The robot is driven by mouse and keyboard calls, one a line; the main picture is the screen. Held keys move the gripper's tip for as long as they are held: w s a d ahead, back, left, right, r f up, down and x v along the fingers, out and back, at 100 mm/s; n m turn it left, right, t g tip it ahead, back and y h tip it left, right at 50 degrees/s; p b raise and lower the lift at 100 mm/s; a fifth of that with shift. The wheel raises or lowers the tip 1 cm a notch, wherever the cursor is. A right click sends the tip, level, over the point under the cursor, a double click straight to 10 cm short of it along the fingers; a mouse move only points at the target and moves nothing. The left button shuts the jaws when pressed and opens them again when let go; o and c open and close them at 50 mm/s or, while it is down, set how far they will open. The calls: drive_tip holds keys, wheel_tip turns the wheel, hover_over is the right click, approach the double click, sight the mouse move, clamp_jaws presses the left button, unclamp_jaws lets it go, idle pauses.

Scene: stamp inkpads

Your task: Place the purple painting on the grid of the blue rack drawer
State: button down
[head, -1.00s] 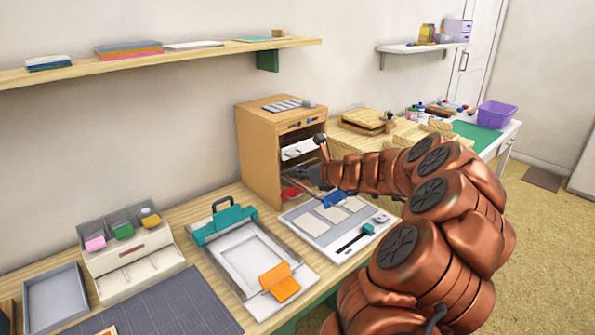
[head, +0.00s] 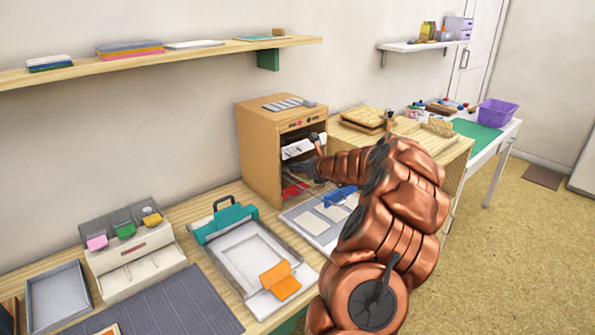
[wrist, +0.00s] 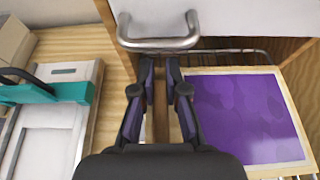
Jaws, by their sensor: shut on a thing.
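The purple painting (wrist: 245,115), a purple square with a pale border, lies flat to the right of my fingers in the wrist view. In the head view my gripper (head: 302,171) is at the open front of the wooden cabinet (head: 262,155). Which rack is blue is unclear.
A white drawer front (head: 298,147) sits above my gripper, and red parts (head: 294,190) show low in the cabinet. A teal-clamped frame press (head: 245,255) stands left of it. A board with pale panels (head: 315,225) and a blue item (head: 340,195) lie in front.

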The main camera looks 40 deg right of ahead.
drive_tip(key=shift+f, duration=0.45)
drive_tip(key=c, duration=1.2)
unclamp_jaws()
